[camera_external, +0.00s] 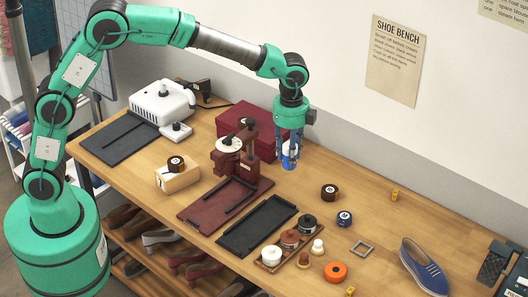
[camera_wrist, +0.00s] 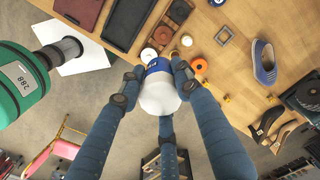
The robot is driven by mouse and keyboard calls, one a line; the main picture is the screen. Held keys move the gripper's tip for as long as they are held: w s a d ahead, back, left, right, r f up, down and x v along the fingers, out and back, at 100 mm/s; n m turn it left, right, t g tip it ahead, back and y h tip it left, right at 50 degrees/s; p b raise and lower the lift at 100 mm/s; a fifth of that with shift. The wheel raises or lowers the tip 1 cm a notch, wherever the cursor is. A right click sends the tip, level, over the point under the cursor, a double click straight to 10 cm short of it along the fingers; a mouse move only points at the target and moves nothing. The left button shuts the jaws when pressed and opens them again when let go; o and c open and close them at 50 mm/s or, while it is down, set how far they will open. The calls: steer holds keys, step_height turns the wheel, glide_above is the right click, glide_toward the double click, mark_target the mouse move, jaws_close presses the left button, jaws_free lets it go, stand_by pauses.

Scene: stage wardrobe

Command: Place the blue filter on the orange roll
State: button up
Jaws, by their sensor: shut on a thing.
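My gripper (camera_external: 289,160) points down, high above the bench, and is shut on a white, rounded thing with a blue band, which I take to be the blue filter (camera_wrist: 158,92). In the wrist view the fingers press its sides. In the external view the fingers partly hide it. The orange roll (camera_external: 335,271) lies flat near the bench's front edge, right of and nearer than my gripper, with a dark centre and a clear top. It also shows in the wrist view (camera_wrist: 200,66), beyond the fingers and partly hidden by one. The filter is well apart from it.
A wooden tray of shoe-polish tins (camera_external: 270,256) stands left of the roll, with small knobbed pieces beside it. A grey square frame (camera_external: 362,247), a dark-blue labelled roll (camera_external: 344,217) and a brown roll (camera_external: 330,192) lie behind. A blue shoe (camera_external: 425,267) is at right.

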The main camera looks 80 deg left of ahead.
mark_target(339, 276)
steer(key=s+d+m, duration=0.2)
steer(key=d+m, duration=0.1)
steer(key=d, duration=1)
step_height(339, 276, down, 26)
steer(key=shift+w+d, duration=0.2)
steer(key=shift+d, duration=0.05)
steer(key=w, duration=0.5)
steer(key=w+d+f, duration=0.1)
steer(key=w, duration=0.4)
steer(key=w+d, duration=0.1)
steer(key=w, duration=0.5)
steer(key=shift+f, duration=0.3)
steer(key=shift+c, duration=0.2)
steer(key=shift+s+f, duration=0.1)
steer(key=shift+f, duration=1.65)
steer(key=shift+f, duration=0.2)
